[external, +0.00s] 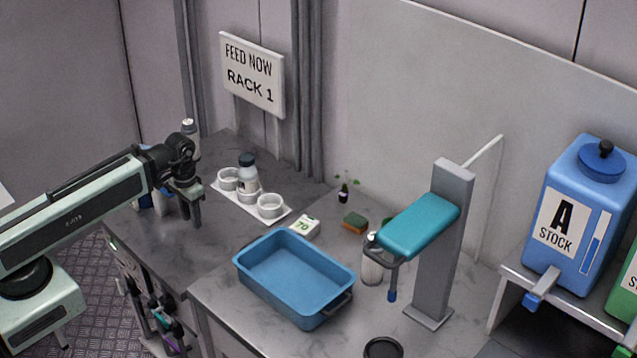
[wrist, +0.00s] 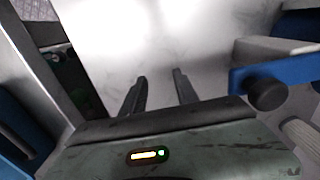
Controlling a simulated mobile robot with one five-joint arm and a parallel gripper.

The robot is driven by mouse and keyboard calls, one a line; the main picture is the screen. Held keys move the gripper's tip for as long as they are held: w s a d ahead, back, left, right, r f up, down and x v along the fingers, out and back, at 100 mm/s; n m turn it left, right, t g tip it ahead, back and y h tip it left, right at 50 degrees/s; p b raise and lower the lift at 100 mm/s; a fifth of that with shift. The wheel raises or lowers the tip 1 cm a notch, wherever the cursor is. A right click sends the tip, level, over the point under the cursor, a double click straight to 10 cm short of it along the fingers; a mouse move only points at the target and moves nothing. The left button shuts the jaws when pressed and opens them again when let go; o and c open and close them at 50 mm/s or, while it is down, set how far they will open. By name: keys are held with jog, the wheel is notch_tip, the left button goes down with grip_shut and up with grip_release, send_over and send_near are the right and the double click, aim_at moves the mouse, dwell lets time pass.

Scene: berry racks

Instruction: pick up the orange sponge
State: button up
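The orange sponge (external: 354,224) has a green top layer and lies on the grey counter, behind the blue basin, in the external view. My gripper (external: 192,217) is at the left, over the left counter and far to the left of the sponge, pointing down. In the wrist view my gripper (wrist: 160,82) shows two dark fingers apart with nothing between them, so it is open. The sponge does not show in the wrist view.
A white tray (external: 283,217) with cups lies between gripper and sponge.

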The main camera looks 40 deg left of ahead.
jog(key=shift+o, duration=0.3)
jog(key=o, duration=0.6)
